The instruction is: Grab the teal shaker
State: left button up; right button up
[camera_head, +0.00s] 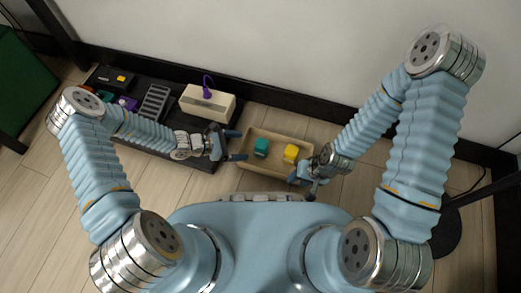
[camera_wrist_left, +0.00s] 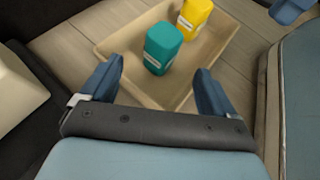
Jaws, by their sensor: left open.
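The teal shaker (camera_head: 261,147) stands in a beige tray (camera_head: 250,166), to the left of a yellow shaker (camera_head: 291,153). In the left wrist view the teal shaker (camera_wrist_left: 163,47) has a pale label on its side, and the yellow shaker (camera_wrist_left: 194,14) is beyond it. My left gripper (camera_head: 236,145) is open at the left side of the tray. In the left wrist view its fingers (camera_wrist_left: 158,85) are spread and empty, with the teal shaker ahead of the gap between them. My right gripper (camera_head: 302,180) is at the tray's right end; its jaw state is unclear.
A dark low platform (camera_head: 185,150) at the left holds a beige box (camera_head: 208,102) with a purple loop, a slotted grey rack (camera_head: 153,102) and small coloured items. A green panel (camera_head: 22,80) stands at far left. The wall runs behind the tray.

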aim_at(262, 146)
pick_arm(q)
jog(key=x, duration=0.4)
jog(key=shift+f, duration=0.1)
jog(key=x, duration=0.2)
jog(key=b+x, duration=0.2)
jog(key=x, duration=0.1)
jog(key=shift+d, duration=0.4)
jog(key=c, duration=1.1)
jog(key=shift+r, duration=0.25)
